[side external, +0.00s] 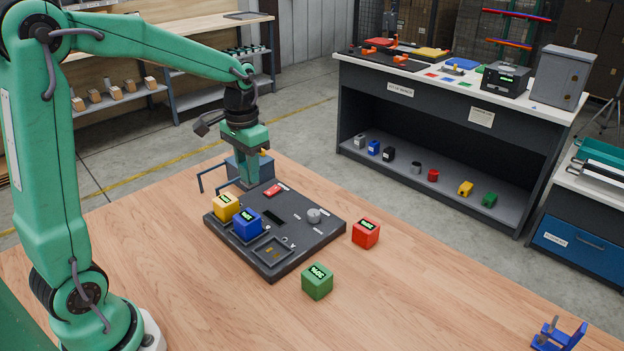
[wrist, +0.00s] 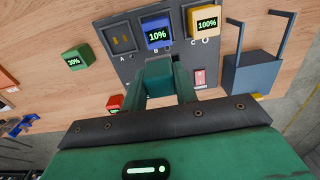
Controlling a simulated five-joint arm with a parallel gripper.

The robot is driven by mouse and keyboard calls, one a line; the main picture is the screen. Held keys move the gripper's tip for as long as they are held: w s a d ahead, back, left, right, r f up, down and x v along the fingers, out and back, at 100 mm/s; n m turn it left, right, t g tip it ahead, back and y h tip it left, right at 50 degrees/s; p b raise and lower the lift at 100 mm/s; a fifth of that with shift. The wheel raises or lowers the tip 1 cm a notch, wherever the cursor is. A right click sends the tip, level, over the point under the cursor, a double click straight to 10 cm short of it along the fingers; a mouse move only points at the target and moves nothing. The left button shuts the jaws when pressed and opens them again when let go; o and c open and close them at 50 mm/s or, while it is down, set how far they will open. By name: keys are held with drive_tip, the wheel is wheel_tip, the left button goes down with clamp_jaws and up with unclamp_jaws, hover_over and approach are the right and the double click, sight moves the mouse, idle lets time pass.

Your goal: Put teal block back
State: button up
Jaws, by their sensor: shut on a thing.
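My gripper (side external: 249,183) is shut on the teal block (wrist: 159,73), seen between the two fingers in the wrist view. In the side view the block is hard to tell from my green fingers. The gripper points down over the far left part of the dark panel (side external: 300,238), behind the yellow block (side external: 227,206). The panel has bays marked A, B and C. The blue block (side external: 247,223), reading 10%, sits in bay B. The yellow block, reading 100%, sits in bay C. Bay A (side external: 272,251) is empty. My fingers and the block hide part of the panel in the wrist view.
A green block (side external: 317,282) and a red block (side external: 366,233) stand on the wooden table near the panel. The panel carries a red switch (side external: 273,190) and a grey knob (side external: 314,215). A blue-grey bin with handles (wrist: 250,75) stands beside it. The front table is mostly clear.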

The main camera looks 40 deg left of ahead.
drive_tip(key=w+d+f, duration=0.2)
drive_tip(key=w+d, duration=0.6)
drive_tip(key=d, duration=0.2)
drive_tip(key=w+d+f, duration=0.3)
drive_tip(key=w+d, duration=0.6)
drive_tip(key=d, duration=0.1)
drive_tip(key=shift+w+f, duration=0.15)
drive_tip(key=shift+w, duration=0.15)
drive_tip(key=shift+a, duration=0.15)
drive_tip(key=w+a+f, duration=0.2)
drive_tip(key=a, duration=0.1)
drive_tip(key=w+a+f, duration=0.2)
drive_tip(key=a, duration=0.1)
drive_tip(key=w+a+f, duration=0.2)
drive_tip(key=a+f, duration=0.1)
drive_tip(key=shift+w+a, duration=0.15)
drive_tip(key=shift+a, duration=0.2)
drive_tip(key=shift+f, duration=2)
drive_tip(key=shift+f, duration=0.2)
drive_tip(key=o, duration=0.9)
